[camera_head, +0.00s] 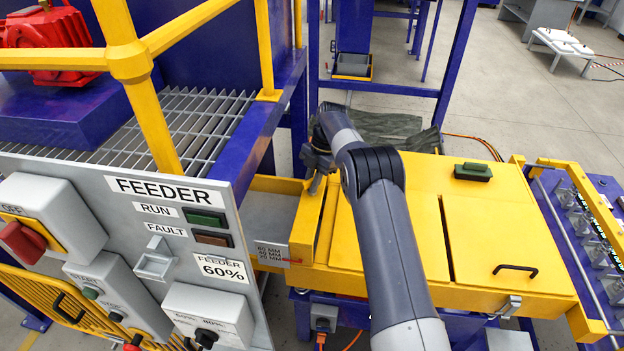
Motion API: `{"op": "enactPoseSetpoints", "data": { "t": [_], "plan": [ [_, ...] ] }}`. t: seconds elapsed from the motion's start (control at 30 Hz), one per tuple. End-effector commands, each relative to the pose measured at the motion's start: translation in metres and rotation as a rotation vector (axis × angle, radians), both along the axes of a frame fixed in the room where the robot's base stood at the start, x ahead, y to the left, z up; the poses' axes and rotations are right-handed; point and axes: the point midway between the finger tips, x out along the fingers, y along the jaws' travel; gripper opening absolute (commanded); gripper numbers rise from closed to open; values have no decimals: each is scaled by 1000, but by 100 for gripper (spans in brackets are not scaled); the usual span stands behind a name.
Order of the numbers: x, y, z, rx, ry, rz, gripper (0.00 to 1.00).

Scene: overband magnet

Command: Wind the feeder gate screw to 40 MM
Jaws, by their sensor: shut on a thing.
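My gripper (317,172) is at the far left end of the yellow feeder housing, above the gate. It is shut, and what it holds is mostly hidden behind its fingers and wrist; it is where the feeder gate screw would sit. A grey scale plate (270,253) on the housing's left side carries several MM lines, small and hard to read. A small red mark (293,261) shows at its lower right, near the bottom line. The yellow gate frame (327,225) stands just right of the plate.
The grey FEEDER panel (130,240) with switches and a 60% label fills the lower left. Yellow railing (130,62) and a blue frame stand beside my gripper. The yellow cover (500,235) with a black handle lies right of my arm.

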Motion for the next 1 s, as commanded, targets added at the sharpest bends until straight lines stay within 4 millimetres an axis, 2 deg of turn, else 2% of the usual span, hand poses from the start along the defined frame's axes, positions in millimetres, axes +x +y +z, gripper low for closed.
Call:
{"op": "enactPoseSetpoints", "data": {
  "t": [0.4, 0.83, 1.0],
  "plan": [
    [0, 0, 1, 0, 1, 374, 0],
    [0, 0, 0, -1, 1, 434, 0],
    [0, 1, 2, 0, 0, 612, 0]
  ]
}}
